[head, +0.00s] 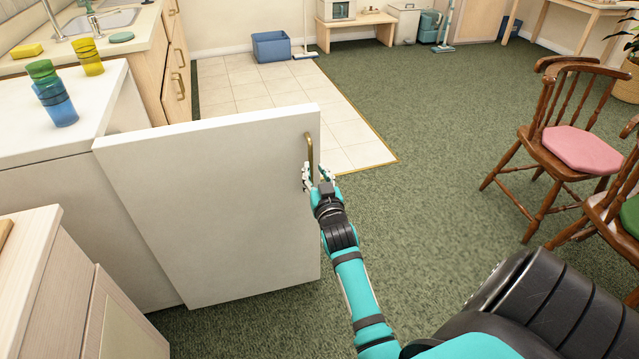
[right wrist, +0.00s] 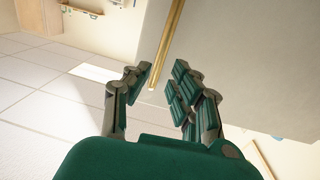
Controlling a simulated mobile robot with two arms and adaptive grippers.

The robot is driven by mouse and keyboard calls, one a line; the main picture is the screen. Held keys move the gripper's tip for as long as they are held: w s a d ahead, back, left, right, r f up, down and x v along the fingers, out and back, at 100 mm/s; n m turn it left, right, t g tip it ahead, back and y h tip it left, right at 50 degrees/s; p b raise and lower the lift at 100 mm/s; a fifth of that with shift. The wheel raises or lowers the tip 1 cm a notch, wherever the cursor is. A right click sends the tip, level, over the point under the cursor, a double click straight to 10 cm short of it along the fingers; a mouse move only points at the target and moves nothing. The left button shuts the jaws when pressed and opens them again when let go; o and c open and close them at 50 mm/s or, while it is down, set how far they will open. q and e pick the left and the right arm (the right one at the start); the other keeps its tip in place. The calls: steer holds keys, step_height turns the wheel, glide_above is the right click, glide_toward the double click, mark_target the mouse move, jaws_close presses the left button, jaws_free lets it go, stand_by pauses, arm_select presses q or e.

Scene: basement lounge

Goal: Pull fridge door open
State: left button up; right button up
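The white fridge (head: 40,118) stands at the left in the head view. Its door (head: 205,200) is swung out from the body, with its broad outer face toward me. A brass bar handle (head: 309,152) is near the door's upper right edge. My right gripper (head: 317,176) is at the handle's lower end. In the right wrist view my right gripper (right wrist: 160,82) has its fingers apart, with the lower end of the handle (right wrist: 168,50) between the fingertips; I cannot tell whether they touch it. The fridge's inside is hidden behind the door. My left gripper is not in view.
Blue and green cups (head: 52,95) stand on the fridge top. A wooden cabinet (head: 75,300) is at the near left. Wooden chairs (head: 560,150) stand at the right. Green carpet (head: 430,180) is clear between door and chairs. A blue bin (head: 271,47) sits farther back.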

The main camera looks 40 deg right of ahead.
steer(key=v, duration=0.5)
stand_by(0.4)
